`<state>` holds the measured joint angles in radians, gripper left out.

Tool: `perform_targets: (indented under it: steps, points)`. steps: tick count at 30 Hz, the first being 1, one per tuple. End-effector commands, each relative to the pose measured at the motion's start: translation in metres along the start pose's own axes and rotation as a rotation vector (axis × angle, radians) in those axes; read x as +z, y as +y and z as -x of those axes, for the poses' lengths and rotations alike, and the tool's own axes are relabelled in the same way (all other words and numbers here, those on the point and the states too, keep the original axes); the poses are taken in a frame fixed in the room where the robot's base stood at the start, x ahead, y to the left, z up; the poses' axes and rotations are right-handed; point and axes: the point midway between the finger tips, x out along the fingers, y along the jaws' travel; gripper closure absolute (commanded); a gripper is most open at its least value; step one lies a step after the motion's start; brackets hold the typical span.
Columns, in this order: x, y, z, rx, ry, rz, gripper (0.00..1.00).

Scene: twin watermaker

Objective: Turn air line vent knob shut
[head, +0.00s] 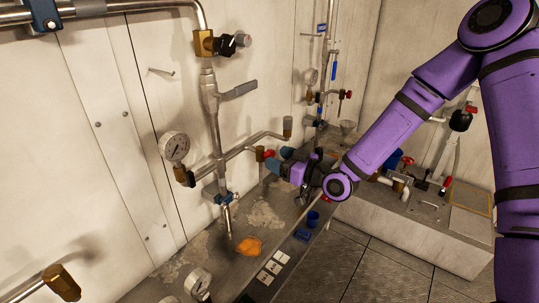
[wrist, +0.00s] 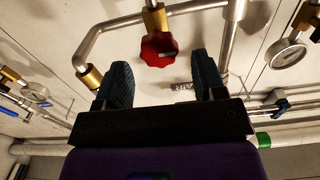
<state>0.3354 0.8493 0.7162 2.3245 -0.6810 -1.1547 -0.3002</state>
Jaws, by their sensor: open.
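A red lobed knob (wrist: 158,48) on a brass valve (wrist: 154,18) shows at the top middle of the wrist view, and I take it as the vent knob. In the head view the red knob (head: 269,154) sits at the wall piping, partly hidden by my fingers. My gripper (head: 279,160) is open and faces the knob. In the wrist view its two dark fingers (wrist: 164,76) stand wide apart. The knob lies beyond and between them, with no visible contact. A small tag (wrist: 186,86) with partly hidden lettering is by the right finger.
A pressure gauge (head: 174,147) and bent steel pipes surround the valve. A grey lever handle (head: 239,90) juts out above. The floor (head: 375,270) at the lower right is clear.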

Motion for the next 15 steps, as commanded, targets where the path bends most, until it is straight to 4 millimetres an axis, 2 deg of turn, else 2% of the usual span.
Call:
perform_targets:
  steps: [6,15]
  points:
    - [0.0,0.0,-0.028,0.0,0.0,0.0,0.36]
    - [0.0,0.0,-0.037,0.001,-0.001,0.0,0.36]
